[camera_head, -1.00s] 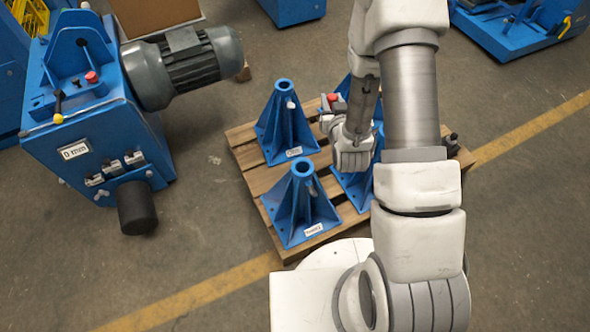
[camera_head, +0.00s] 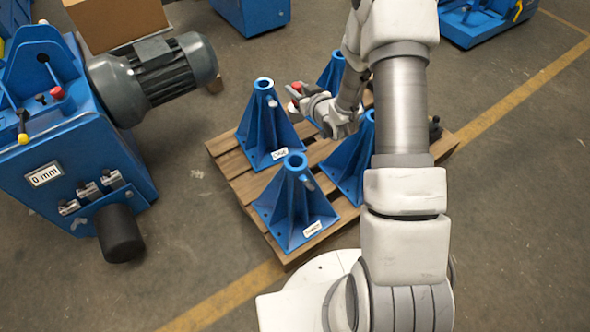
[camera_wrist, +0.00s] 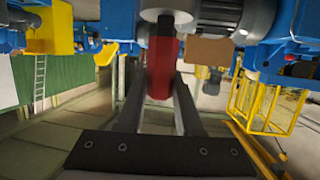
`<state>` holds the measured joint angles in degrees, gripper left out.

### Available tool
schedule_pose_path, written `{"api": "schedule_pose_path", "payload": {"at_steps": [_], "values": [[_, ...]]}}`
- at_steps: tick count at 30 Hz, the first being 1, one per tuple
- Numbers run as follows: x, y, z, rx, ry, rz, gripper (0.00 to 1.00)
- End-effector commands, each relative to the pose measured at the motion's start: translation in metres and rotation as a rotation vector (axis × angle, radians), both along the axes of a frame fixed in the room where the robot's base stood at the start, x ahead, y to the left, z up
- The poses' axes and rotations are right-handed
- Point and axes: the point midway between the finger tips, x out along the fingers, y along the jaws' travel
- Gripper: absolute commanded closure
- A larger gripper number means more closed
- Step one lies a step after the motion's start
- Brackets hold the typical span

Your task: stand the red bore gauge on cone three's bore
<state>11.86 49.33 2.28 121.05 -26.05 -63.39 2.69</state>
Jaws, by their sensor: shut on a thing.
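My gripper (camera_head: 299,95) is shut on the red bore gauge (camera_wrist: 162,68). In the wrist view the gauge is a red cylinder with a dark and pale end, held between both fingers. In the head view a small red part (camera_head: 296,88) shows at the gripper, just right of the top of the back-left blue cone (camera_head: 266,122). The front blue cone (camera_head: 294,200) has an open bore on top; its label is too small to read surely. Another cone (camera_head: 350,160) stands partly behind my arm, and one (camera_head: 332,72) stands at the back.
The cones stand on a wooden pallet (camera_head: 228,165). A blue machine (camera_head: 75,165) with a grey motor (camera_head: 155,75) stands at the left. A cardboard box (camera_head: 115,22) is behind it. Floor between machine and pallet is clear.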

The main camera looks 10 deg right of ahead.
Motion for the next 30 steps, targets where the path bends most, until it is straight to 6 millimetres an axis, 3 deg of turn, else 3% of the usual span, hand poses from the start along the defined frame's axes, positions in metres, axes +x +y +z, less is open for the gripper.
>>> {"api": "schedule_pose_path", "payload": {"at_steps": [1,6,15,20,30], "values": [[0.012,-0.012,-0.016,-0.001,-0.012,0.018,1.00],[0.034,-0.037,-0.037,-0.001,-0.009,0.088,1.00],[0.048,-0.063,-0.051,0.001,-0.007,0.137,1.00],[0.035,-0.051,-0.063,0.004,-0.003,0.142,1.00],[-0.016,-0.006,-0.105,0.005,-0.002,0.142,1.00]]}}
